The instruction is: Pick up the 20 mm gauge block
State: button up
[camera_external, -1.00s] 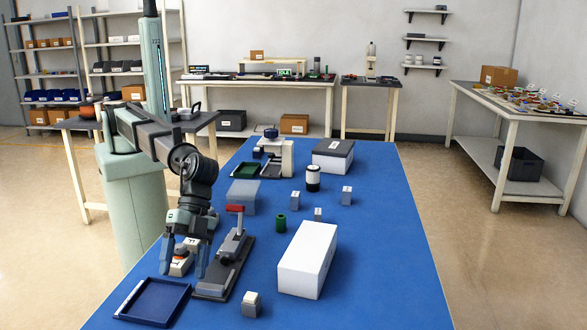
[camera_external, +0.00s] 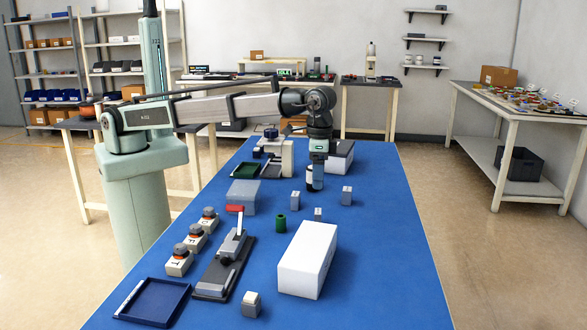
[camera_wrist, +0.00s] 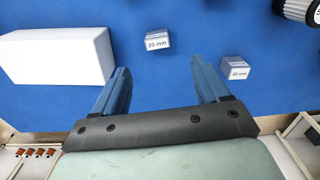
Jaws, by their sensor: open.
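The 20 mm gauge block (camera_wrist: 157,41) is a small grey block with a "20 mm" label. In the wrist view it lies on the blue table beyond my open fingertips, roughly in line with the gap between them. In the external view it seems to be the small block (camera_external: 318,214) near the far end of the white block. My gripper (camera_wrist: 160,66) is open and empty. In the external view my gripper (camera_external: 317,188) points down above the table, partly covering a black-and-white cylinder. The 30 mm block (camera_wrist: 237,69) lies right of the fingers.
A large white block (camera_wrist: 57,55) lies left of the 20 mm block. The black-and-white cylinder (camera_wrist: 300,9) is at upper right. A clamp fixture (camera_external: 225,262) and blue tray (camera_external: 153,301) are nearer the front.

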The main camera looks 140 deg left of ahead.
aim_at(317, 211)
jog(key=f, duration=1.3)
jog(key=shift+w+d, duration=0.15)
jog(key=shift+d, duration=0.05)
jog(key=c, duration=1.1)
